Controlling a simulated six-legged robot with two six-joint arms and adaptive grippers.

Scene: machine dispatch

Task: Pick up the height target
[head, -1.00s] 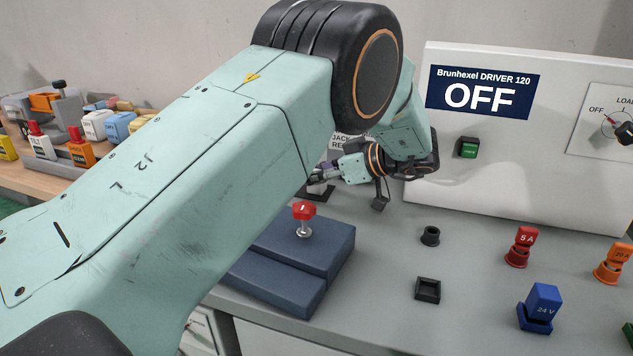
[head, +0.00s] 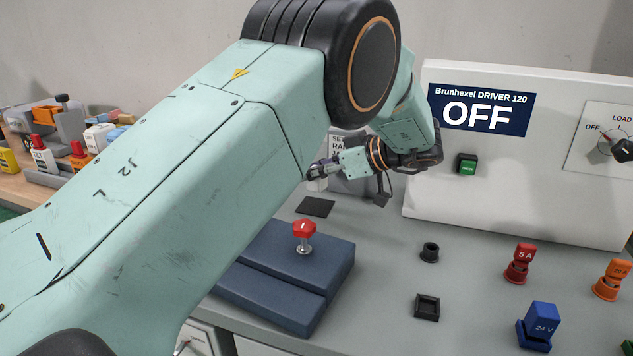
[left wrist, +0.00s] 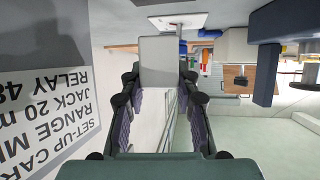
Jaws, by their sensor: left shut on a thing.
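My left gripper (head: 322,170) reaches in front of the back wall, beyond the blue block, and its fingers are partly hidden behind my arm. In the left wrist view, a light grey block (left wrist: 163,60), which looks like the height target, sits between the two padded fingers. The gripper is shut on it. A flat pale plate (left wrist: 185,20) shows at the block's far end. In the head view, a bare dark square pad (head: 315,207) lies on the bench below the gripper. My right gripper is not in view.
A set-up card (left wrist: 40,115) stands close beside the gripper. A blue block with a red knob (head: 304,230) is in front. The driver panel (head: 500,190) reading OFF stands right. Sockets and coloured plugs (head: 540,320) occupy the bench's right side.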

